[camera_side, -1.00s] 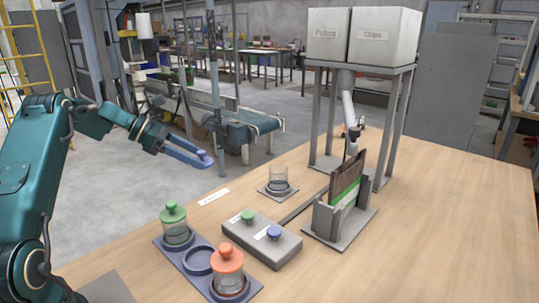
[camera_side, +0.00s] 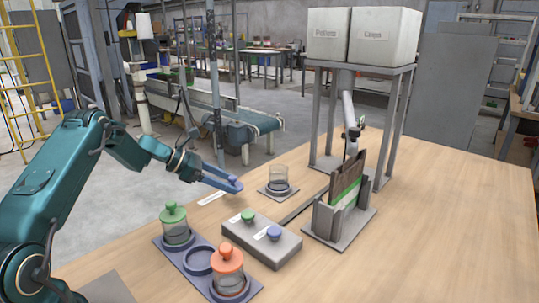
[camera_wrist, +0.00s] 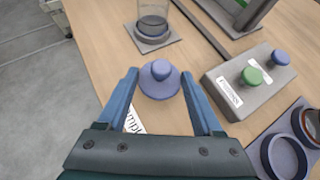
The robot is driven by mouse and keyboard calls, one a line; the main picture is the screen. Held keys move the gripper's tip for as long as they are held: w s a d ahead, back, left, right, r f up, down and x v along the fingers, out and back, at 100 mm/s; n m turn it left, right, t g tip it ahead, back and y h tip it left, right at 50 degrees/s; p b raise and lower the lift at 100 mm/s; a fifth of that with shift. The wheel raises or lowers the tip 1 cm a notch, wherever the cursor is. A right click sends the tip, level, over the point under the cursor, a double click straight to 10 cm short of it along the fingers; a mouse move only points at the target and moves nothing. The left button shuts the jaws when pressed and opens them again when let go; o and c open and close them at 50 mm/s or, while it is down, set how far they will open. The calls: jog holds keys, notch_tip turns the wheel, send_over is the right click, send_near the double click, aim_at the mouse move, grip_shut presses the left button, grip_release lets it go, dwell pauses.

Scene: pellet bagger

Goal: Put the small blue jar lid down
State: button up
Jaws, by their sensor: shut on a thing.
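The small blue jar lid (camera_wrist: 160,82) is a round disc with a knob on top. My gripper (camera_side: 237,186) is shut on it, with the blue fingers on either side of the disc in the wrist view (camera_wrist: 159,84). The lid (camera_side: 235,183) looks level, knob up, and is held above the table near its far left edge. An open glass jar (camera_side: 278,174) stands upright on a small grey pad to the right of my gripper; it also shows at the top of the wrist view (camera_wrist: 153,22).
A tray (camera_side: 199,261) holds a green-lidded jar (camera_side: 175,225), an empty ring and an orange-lidded jar (camera_side: 229,272). A grey box (camera_side: 262,242) has a green and a blue button. A bag holder (camera_side: 340,212) stands right. A white label (camera_wrist: 134,121) lies below my gripper.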

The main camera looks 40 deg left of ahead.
jog(key=shift+f, duration=1.95)
jog(key=shift+f, duration=0.1)
jog(key=o, duration=1.4)
jog(key=shift+o, duration=0.2)
